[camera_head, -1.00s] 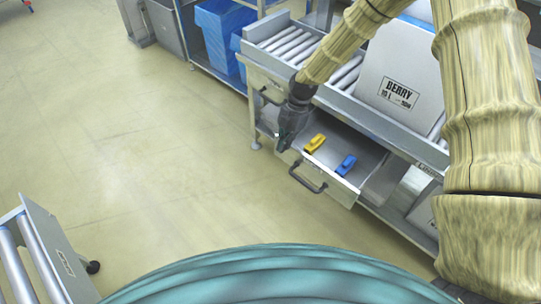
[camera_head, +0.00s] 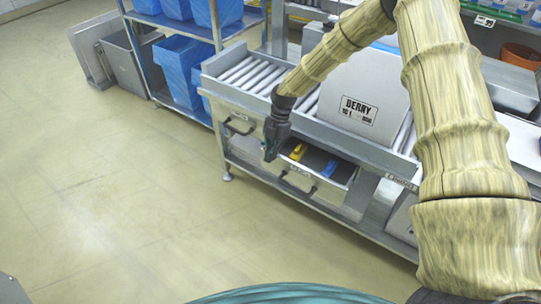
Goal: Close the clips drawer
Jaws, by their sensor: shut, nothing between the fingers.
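The clips drawer (camera_head: 325,194) is a grey metal drawer with a dark bar handle (camera_head: 297,187), below the roller conveyor in the middle of the head view. It stands partly open. A yellow clip (camera_head: 298,152) and a blue clip (camera_head: 329,168) lie inside it. My gripper (camera_head: 268,154) is shut and empty, pointing down at the left end of the drawer front. I cannot tell whether it touches the drawer.
A second drawer (camera_head: 238,125) left of the clips drawer looks shut. Blue bins (camera_head: 184,72) stand on a rack at the left. The floor in front is clear.

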